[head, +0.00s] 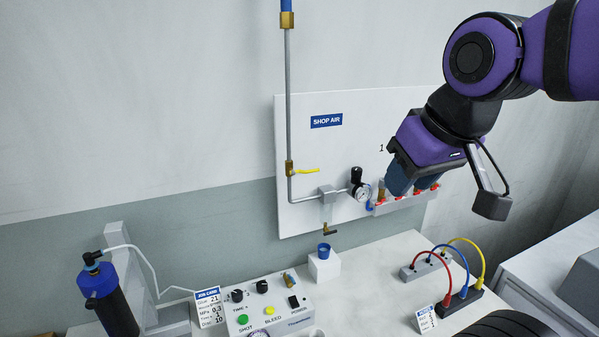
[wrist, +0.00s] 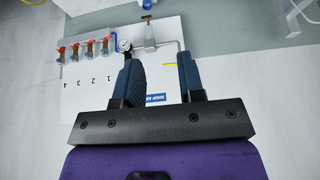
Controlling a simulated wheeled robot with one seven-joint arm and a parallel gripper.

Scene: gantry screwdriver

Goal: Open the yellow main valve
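The yellow main valve (head: 304,171) is a small lever on the vertical grey pipe at the left edge of the white SHOP AIR panel. Its handle points right, crosswise to the pipe. In the wrist view, which is turned upside down, a bit of yellow (wrist: 197,64) shows just beside the right finger; the rest is hidden there. My gripper (head: 399,178) is right of the valve in the head view, in front of the panel, apart from the lever. The wrist view shows my gripper (wrist: 157,62) open, with nothing between its fingers.
A pressure gauge (head: 361,191) and a manifold with red-handled valves (head: 380,206) sit right of the lever. A brass drain tap (head: 330,230) hangs above a blue cup (head: 324,248). A control box (head: 268,312) and coloured cables (head: 463,262) are on the bench. The wall left of the pipe is clear.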

